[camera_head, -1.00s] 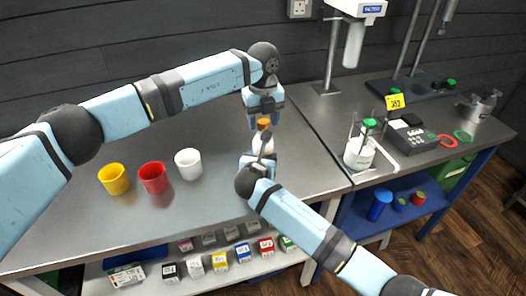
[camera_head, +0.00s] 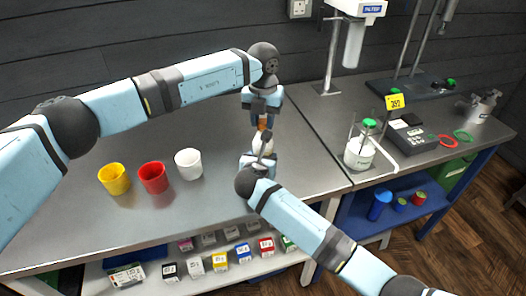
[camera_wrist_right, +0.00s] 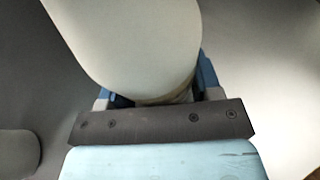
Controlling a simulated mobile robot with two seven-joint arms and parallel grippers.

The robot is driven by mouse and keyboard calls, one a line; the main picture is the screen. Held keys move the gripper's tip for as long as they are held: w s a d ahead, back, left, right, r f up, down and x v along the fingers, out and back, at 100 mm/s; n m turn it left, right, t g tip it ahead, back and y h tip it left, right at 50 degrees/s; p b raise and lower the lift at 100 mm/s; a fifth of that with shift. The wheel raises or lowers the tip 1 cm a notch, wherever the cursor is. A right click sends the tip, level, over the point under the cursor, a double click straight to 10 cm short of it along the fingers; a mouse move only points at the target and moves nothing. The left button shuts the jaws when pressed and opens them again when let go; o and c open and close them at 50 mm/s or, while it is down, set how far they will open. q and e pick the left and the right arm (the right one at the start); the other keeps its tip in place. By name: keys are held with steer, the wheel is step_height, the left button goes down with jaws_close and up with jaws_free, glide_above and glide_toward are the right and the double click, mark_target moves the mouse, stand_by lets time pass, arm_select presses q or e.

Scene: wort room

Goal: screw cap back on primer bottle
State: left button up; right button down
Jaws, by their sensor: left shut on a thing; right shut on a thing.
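An orange cap (camera_head: 262,123) shows between the fingertips of my left gripper (camera_head: 262,121), which points straight down and is shut on it. The white primer bottle (camera_wrist_right: 135,45) fills the upper middle of the right wrist view. My right gripper (camera_head: 262,157) is shut on the bottle, directly below the left gripper. In the head view the right gripper and wrist hide most of the bottle. The cap is at the bottle's top, but I cannot tell whether the threads are engaged.
Yellow (camera_head: 114,179), red (camera_head: 153,178) and white (camera_head: 188,164) cups stand on the steel bench left of my grippers. A white container with a green top (camera_head: 360,154) and a stand (camera_head: 331,60) are to the right. Small boxes line the shelf below.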

arm_select(q)
steer(key=m, duration=0.3)
steer(key=o, duration=1)
steer(key=shift+r, duration=2.25)
steer(key=shift+c, duration=0.3)
